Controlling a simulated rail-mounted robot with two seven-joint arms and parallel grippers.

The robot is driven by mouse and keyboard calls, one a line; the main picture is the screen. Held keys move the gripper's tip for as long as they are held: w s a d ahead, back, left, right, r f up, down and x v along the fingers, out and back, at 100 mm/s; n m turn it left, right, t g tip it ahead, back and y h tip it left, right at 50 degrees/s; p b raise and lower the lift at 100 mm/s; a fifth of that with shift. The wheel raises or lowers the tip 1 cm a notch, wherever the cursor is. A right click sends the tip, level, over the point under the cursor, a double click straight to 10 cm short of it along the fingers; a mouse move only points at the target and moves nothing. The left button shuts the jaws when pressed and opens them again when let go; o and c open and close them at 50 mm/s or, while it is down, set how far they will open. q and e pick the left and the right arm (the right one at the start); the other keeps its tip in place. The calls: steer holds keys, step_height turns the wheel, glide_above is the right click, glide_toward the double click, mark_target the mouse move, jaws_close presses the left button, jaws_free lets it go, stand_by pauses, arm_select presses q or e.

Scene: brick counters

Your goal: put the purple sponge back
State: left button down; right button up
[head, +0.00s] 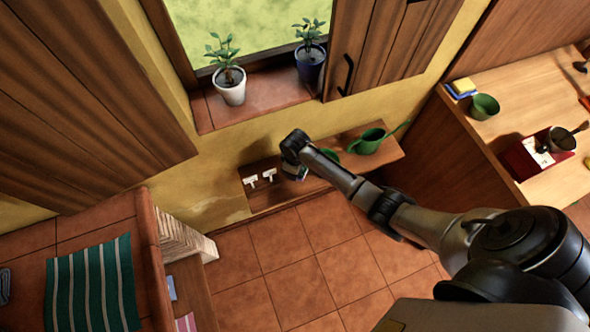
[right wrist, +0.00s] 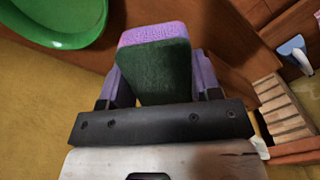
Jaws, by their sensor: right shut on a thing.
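The purple sponge (right wrist: 152,36) shows in the right wrist view as a block with a purple face and a dark green scouring layer (right wrist: 165,72). My right gripper (right wrist: 158,85) is shut on it, with a finger on each side. In the head view my right arm reaches in from the right, and its gripper (head: 297,172) is over the low wooden shelf (head: 330,172) under the window. I cannot make out the sponge in that view. My left gripper is in neither view.
On the shelf are small white tags (head: 250,180), a green bowl (head: 330,155) and a green watering can (head: 368,141). Two potted plants (head: 231,88) stand on the sill above. The right counter holds a blue and yellow stack (head: 461,87) and a green cup (head: 484,106).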

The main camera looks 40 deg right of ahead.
step_height(320, 180, down, 3)
steer(key=shift+w+f+b, duration=0.1)
steer(key=shift+f+b, duration=0.05)
steer(key=shift+b, duration=0.35)
steer(key=shift+f, duration=0.4)
steer(key=shift+f, duration=0.1)
steer(key=o, duration=0.8)
